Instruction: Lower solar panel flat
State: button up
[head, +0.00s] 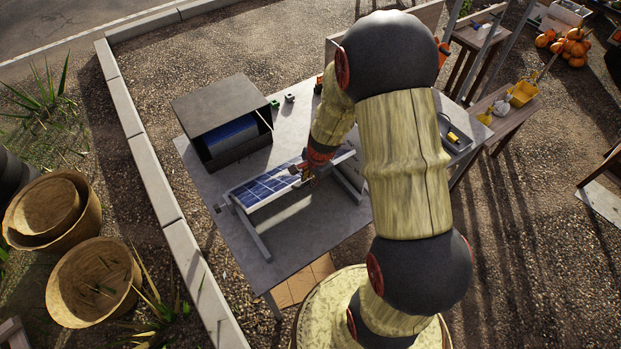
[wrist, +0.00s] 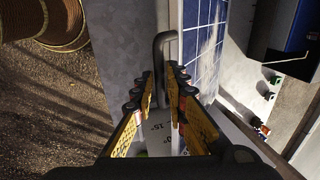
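The solar panel (head: 262,188) is a blue gridded panel, tilted on a grey metal frame (head: 251,228) on the table. It also shows in the wrist view (wrist: 203,45), right of my fingers. In the wrist view, a bent grey handle (wrist: 158,48) runs between the two fingers of my gripper (wrist: 162,78). The fingers stand a small gap apart, and I cannot tell whether they press on the handle. A grey plate marked 15° (wrist: 155,128) shows between the fingers.
A dark open box (head: 225,120) with a blue panel-like thing inside stands behind the solar panel. Small items (head: 281,101) lie beside it. The grey table (head: 300,238) is clear in front. Woven baskets (head: 93,282) stand on the ground at left.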

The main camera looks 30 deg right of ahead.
grip_shut()
dwell(0.4)
